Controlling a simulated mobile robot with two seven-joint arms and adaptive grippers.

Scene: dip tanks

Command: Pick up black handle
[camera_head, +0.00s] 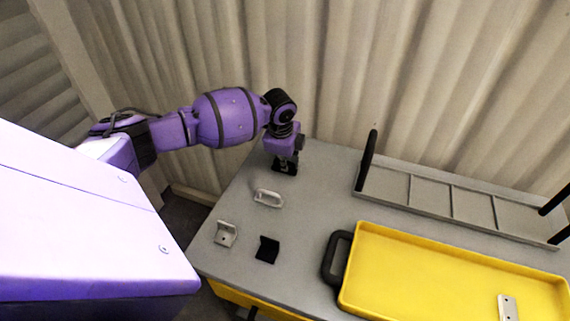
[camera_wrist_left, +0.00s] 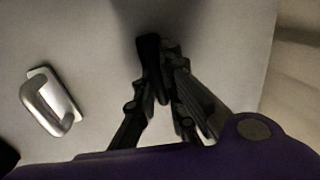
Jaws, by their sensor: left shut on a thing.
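My left gripper (camera_head: 285,160) points down over the far left corner of the grey table. In the left wrist view its fingers (camera_wrist_left: 164,75) close together on a dark piece, the black handle (camera_wrist_left: 149,50), which stands out between the fingertips. The handle is mostly hidden by the fingers, and in the head view it cannot be told apart from the dark gripper. I cannot tell whether it still touches the table. My right gripper is not in view.
A silver handle (camera_head: 268,198) lies nearest my gripper, also in the wrist view (camera_wrist_left: 50,100). A metal bracket (camera_head: 226,234) and a black bracket (camera_head: 267,249) lie nearer. A yellow tray (camera_head: 400,284) and a grey divided rack (camera_head: 431,195) with black posts stand right.

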